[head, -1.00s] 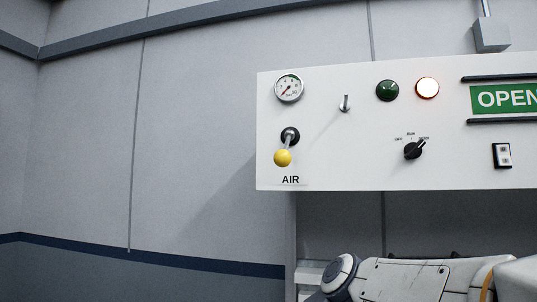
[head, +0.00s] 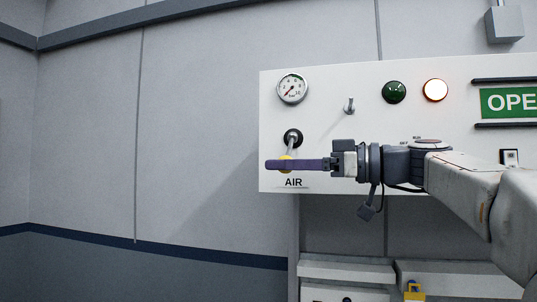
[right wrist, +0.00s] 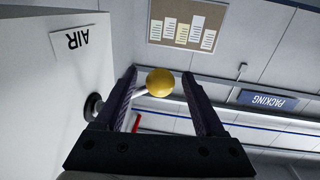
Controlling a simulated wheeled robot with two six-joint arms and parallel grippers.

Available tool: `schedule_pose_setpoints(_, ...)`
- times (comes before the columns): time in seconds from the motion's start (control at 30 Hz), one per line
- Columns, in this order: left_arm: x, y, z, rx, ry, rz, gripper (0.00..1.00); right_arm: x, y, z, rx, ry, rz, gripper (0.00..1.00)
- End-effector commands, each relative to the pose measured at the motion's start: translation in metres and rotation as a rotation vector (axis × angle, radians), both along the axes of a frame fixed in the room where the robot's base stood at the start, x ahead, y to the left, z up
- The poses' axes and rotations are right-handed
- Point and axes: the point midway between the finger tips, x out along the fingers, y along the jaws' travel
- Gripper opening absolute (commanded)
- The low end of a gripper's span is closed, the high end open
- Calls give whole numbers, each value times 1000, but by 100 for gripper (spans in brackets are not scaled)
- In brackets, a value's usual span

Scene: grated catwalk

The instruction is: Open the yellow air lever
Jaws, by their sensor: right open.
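The yellow air lever (head: 286,157) is on the white panel's left part, above the AIR label. Its short metal stem slants down from a round black base. My right gripper (head: 275,165) reaches in from the right and hides most of the ball knob in the head view. In the right wrist view, the yellow knob (right wrist: 160,82) shows between the two open fingers of the right gripper (right wrist: 164,80), near their tips, with a gap on each side. The stem runs from the black base at left, partly behind one finger. My left gripper is out of view.
The white panel (head: 320,100) also carries a gauge (head: 292,88), a small toggle (head: 349,105), a green lamp (head: 394,92), a lit lamp (head: 435,90) and an OPEN sign (head: 508,102). My right arm hides the rotary switch. The space left of the panel is clear.

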Motion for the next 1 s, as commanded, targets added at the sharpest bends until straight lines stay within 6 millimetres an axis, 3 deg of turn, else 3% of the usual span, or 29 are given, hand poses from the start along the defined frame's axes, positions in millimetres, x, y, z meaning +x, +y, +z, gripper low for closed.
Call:
schedule_pose_setpoints(0.2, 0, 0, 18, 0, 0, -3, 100, 12, 27, 2, 0, 2, 3, 71)
schedule_pose_setpoints(0.57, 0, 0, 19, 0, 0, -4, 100, 15, 33, -1, -1, 3, -1, 71)
schedule_pose_setpoints(0.6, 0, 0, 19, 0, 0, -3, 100, 15, 33, -1, -1, 3, -1, 68)
schedule_pose_setpoints(0.77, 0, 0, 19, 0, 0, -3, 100, 15, 33, -1, 0, 1, -1, 6)
schedule_pose_setpoints(0.8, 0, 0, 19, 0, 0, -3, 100, 15, 33, -1, 0, 1, -1, 0)
schedule_pose_setpoints(1.0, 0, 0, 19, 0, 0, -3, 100, 15, 34, 0, 0, 1, -1, 0)
